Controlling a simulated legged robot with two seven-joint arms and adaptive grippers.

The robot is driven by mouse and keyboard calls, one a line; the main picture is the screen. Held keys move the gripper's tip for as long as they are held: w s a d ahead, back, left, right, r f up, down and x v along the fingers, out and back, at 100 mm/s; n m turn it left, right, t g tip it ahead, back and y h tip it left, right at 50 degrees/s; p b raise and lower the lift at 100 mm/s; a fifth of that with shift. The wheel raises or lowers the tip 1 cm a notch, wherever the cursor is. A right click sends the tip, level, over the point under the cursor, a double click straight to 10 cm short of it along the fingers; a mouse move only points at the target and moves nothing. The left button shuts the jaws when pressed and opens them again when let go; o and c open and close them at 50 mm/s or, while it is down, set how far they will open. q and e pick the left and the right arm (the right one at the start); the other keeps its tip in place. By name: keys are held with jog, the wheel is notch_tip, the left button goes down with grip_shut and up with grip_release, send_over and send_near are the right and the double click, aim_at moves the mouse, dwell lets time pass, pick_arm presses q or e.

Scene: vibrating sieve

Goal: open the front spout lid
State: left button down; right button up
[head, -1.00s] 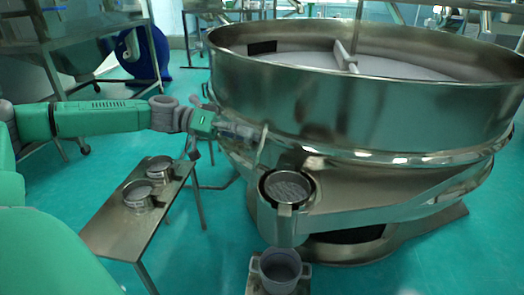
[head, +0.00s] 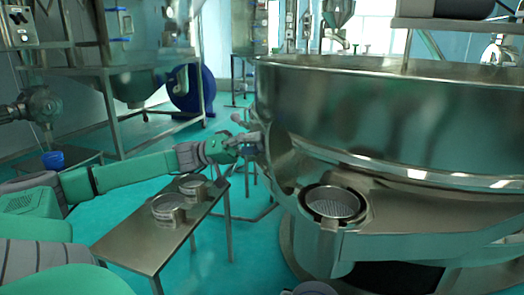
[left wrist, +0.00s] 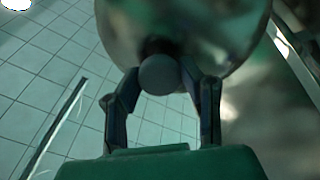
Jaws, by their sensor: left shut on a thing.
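The front spout (head: 335,215) of the large metal sieve shows at the lower right of the head view. Its round mouth is uncovered, and a mesh shows inside. The lid (head: 281,160) seems to be the shiny disc standing tilted at the sieve's left side, beside the spout. In the left wrist view the lid (left wrist: 205,25) is a round metal disc with a dark grey knob (left wrist: 160,74). My left gripper (head: 256,145) is at the lid's outer face, its fingers (left wrist: 161,88) shut around the knob. My right gripper is out of view.
A metal side table (head: 150,235) with two small round sieves (head: 168,208) stands below my left arm. The sieve's big drum (head: 390,120) fills the right side. A blue round machine (head: 190,90) stands behind. Green floor is free between them.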

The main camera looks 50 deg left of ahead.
pick_arm(q)
jog(key=shift+f, duration=0.3)
jog(key=c, duration=1.1)
grip_release()
jog(key=shift+o, duration=0.2)
jog(key=shift+w, duration=0.1)
jog(key=shift+r, duration=0.1)
jog(key=v, duration=1.2)
jog(key=shift+a, duration=0.1)
